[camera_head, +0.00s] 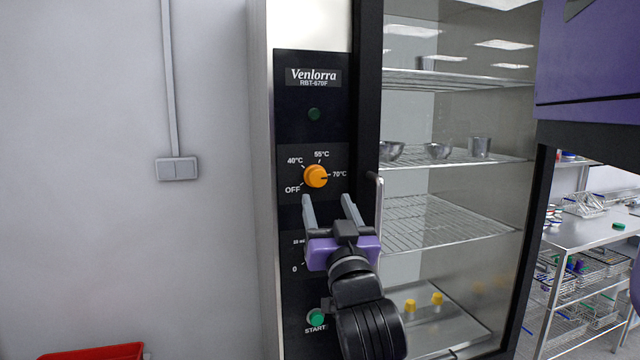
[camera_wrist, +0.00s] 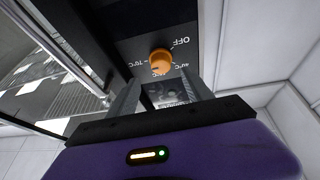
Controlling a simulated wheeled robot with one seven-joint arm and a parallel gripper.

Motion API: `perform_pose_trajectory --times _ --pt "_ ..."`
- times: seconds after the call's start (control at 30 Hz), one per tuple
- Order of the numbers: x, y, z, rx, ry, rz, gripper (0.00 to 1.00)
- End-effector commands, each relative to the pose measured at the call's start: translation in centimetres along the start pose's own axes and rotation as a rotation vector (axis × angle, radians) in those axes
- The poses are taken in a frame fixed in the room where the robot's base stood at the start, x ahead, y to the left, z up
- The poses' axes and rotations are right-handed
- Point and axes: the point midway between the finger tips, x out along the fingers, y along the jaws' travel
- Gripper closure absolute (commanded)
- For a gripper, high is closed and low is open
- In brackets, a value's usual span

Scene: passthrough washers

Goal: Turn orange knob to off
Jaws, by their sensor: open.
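The orange knob (camera_head: 316,176) is on the black control panel (camera_head: 312,225) of the tall cabinet, with OFF, 40°C, 55°C and 70°C printed around it. Its dark mark points right, at 70°C. My gripper (camera_head: 332,200) is just below the knob in the head view, fingers spread and pointing up toward it. In the wrist view the orange knob (camera_wrist: 161,61) shows just beyond and between the fingertips of my gripper (camera_wrist: 168,88). The jaws are open and empty. I cannot tell whether a finger touches the knob. My gripper hides part of the lower panel.
A green START button (camera_head: 316,317) is low on the panel, left of my arm. A vertical door handle (camera_head: 375,215) stands close to the right of my gripper. The glass door (camera_head: 450,270) shows shelves with metal bowls. A red container (camera_head: 95,352) is at the lower left.

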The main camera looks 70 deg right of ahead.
Motion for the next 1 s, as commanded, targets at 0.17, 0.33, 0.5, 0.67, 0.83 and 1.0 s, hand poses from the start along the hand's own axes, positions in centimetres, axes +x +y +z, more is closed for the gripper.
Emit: perform_pose_trajectory --times 0.17,0.33,0.5,0.67,0.83,1.0 --pt "2.1 0.0 -0.2 0.005 -0.001 0.0 0.41" --pt "4.8 -0.1 -0.3 0.003 0.001 -0.001 0.41" --pt "6.8 -0.1 -0.2 0.004 0.0 -0.001 0.41" --pt "7.5 -0.1 0.0 0.005 0.0 -0.002 0.41" --pt "7.6 -0.1 0.0 0.005 0.0 -0.003 0.41" --pt "7.5 -0.1 0.0 0.005 0.0 -0.003 0.59"
